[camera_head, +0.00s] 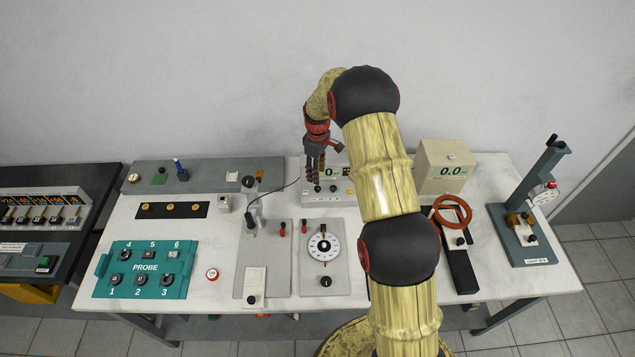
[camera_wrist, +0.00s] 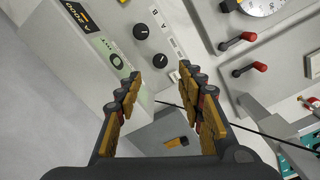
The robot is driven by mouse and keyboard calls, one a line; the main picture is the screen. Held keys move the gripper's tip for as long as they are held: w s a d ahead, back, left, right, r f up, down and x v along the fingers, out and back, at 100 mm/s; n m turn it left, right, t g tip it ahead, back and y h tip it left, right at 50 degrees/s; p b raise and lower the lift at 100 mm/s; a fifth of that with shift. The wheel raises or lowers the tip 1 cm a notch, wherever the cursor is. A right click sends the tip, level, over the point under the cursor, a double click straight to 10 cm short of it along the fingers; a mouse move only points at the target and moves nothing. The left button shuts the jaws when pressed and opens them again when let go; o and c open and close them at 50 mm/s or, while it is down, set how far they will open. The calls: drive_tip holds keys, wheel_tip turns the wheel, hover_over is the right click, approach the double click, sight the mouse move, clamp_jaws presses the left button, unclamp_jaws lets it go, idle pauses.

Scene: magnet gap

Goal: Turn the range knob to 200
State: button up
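My gripper (camera_head: 315,170) hangs over the back of the white table, by a pale instrument box (camera_head: 318,199) with a digital display. In the wrist view its fingers (camera_wrist: 160,74) are apart, with nothing between them. Just beyond the fingertips, the box face shows two black knobs, one upper (camera_wrist: 141,31) and one lower (camera_wrist: 159,60), apart from the fingers. The display (camera_wrist: 110,50) lies left of the knobs. No lettering clearly names the range knob, and I cannot read a 200 mark or the knobs' settings. My arm hides part of the box in the head view.
A white round dial (camera_head: 323,246) and red terminals (camera_head: 303,227) stand in front of the box. A thin black cable (camera_wrist: 230,121) passes near my gripper. A beige meter (camera_head: 446,166) reads 0.0 to the right. A teal probe box (camera_head: 146,268) sits at left.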

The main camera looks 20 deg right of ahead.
sight(317, 188)
wheel_tip(317, 188, down, 8)
drive_tip(key=shift+r, duration=0.2)
idle(0.3)
clamp_jaws()
idle(0.4)
